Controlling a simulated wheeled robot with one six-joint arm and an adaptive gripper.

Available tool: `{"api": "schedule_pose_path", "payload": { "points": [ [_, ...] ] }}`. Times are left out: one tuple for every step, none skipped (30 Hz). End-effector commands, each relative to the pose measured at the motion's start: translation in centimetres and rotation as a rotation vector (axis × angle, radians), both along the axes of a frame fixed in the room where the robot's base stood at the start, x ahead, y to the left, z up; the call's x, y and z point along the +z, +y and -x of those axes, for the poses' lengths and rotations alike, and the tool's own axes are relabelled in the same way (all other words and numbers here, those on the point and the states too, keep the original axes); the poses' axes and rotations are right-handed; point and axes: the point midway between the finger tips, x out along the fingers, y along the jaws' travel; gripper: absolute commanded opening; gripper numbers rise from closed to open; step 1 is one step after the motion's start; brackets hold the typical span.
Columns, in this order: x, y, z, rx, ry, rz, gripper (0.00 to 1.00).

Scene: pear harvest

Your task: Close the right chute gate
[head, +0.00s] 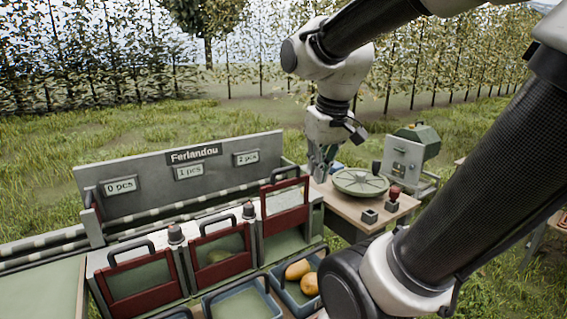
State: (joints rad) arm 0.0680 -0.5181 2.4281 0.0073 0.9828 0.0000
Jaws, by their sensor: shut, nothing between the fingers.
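The right chute gate (286,221) is a red frame with a dark loop handle on top. It stands higher than the other two gates, with an open gap below it above the green chute floor. My gripper (320,177) points down just right of this gate's handle, with its fingers shut and empty. Whether it touches the gate cannot be told. The middle gate (221,271) and the left gate (143,300) are red and sit low in their frames. A yellowish pear shows behind the middle gate.
A blue crate (323,247) with two pears stands below the right chute; an empty blue crate (207,299) stands left of it. A sign board (240,178) reads 0, 1 and 2 pcs. A table right holds a round green scale (360,182) and a red-knobbed stamp (394,195).

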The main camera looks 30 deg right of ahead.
Motion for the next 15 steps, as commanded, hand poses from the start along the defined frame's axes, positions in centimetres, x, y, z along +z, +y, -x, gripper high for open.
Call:
{"api": "schedule_pose_path", "payload": {
  "points": [
    [0.7,-0.6,-2.5,-0.014,0.025,-0.004,0.0],
    [1.2,-1.0,-4.0,-0.017,0.036,-0.006,0.0],
    [1.9,-1.5,-6.0,-0.021,0.049,-0.01,0.0],
    [2.4,-1.8,-7.5,-0.02,0.055,-0.011,0.0],
    [2.8,-2.2,-9.0,-0.018,0.063,-0.013,0.0],
    [3.5,-2.8,-10.9,-0.015,0.069,-0.015,0.0],
    [3.9,-3.1,-12.3,-0.009,0.073,-0.017,0.0],
    [4.5,-3.4,-13.6,-0.002,0.075,-0.017,0.0],
    [5.3,-3.7,-15.2,0.01,0.073,-0.019,0.0],
    [5.9,-3.9,-16.1,0.022,0.069,-0.019,0.0],
    [6.6,-3.9,-16.9,0.032,0.063,-0.018,0.0],
    [7.6,-3.9,-17.5,0.049,0.052,-0.016,0.0],
    [8.5,-3.9,-17.7,0.059,0.041,-0.014,0.0],
    [9.1,-3.9,-17.9,0.07,0.036,-0.013,0.0],
    [9.3,-3.8,-17.8,0.087,0.041,-0.012,0.0]
  ]
}}
